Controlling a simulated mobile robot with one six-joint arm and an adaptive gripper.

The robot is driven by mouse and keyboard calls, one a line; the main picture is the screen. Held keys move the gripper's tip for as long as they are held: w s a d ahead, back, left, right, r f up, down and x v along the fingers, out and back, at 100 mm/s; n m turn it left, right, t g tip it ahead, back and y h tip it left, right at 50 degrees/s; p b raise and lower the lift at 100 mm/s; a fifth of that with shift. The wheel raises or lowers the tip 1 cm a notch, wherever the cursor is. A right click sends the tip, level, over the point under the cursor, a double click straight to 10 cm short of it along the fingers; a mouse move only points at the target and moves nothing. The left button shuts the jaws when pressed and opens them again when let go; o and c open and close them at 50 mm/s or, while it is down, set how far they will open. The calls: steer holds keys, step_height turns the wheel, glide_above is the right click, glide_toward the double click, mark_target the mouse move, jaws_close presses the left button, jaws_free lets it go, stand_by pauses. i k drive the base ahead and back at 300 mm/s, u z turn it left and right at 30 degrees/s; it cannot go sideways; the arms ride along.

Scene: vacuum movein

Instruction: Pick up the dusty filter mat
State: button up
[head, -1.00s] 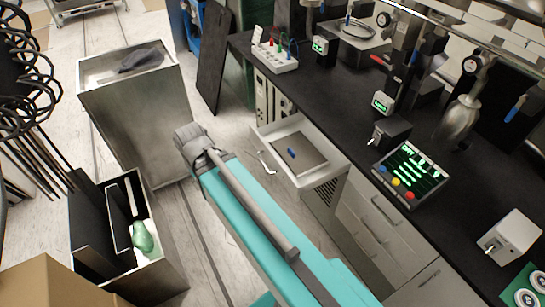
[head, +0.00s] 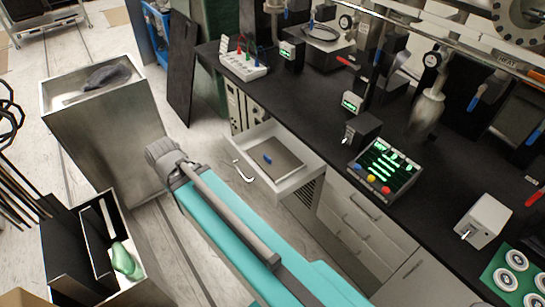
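A flat grey panel (head: 290,154) with a small blue tab (head: 267,159) lies in an open white drawer (head: 300,181) under the black bench. A crumpled dark grey piece (head: 107,76) lies in the open top of a tall metal bin (head: 100,130) at the left. I cannot tell for sure which of the two is the dusty filter mat. My gripper is not in view.
The black bench (head: 330,105) carries a lit control panel (head: 383,170), gauges and small boxes. A dark board (head: 183,75) leans near the bench. Pale floor shows between bin and drawer.

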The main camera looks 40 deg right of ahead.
mark_target(278, 162)
steer(key=k, duration=0.5)
steer(key=z, duration=1.6)
steer(key=k, duration=0.2)
steer(key=z, duration=0.3)
